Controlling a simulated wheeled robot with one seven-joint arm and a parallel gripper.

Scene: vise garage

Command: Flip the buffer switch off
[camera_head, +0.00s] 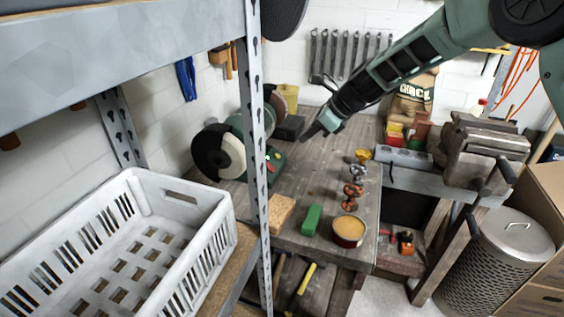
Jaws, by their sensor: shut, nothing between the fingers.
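The buffer (232,147) stands at the back left of the workbench, a green bench machine with a round wheel at each end. A shelf post passes in front of it and hides part of its body. Its green base (277,165) shows just right of the post, with a small red spot (271,167) on it that may be the switch. The switch position is too small to tell. My gripper (305,139) reaches in from the upper right, shut and empty. Its tip appears just above and right of the base; I cannot tell whether it touches.
A grey metal post (257,120) and a shelf with a white crate (185,185) fill the left. On the bench (325,195) are a sponge (281,213), a green block (311,219), a round tin (348,231) and valve pieces (353,190). A vise (487,140) stands right.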

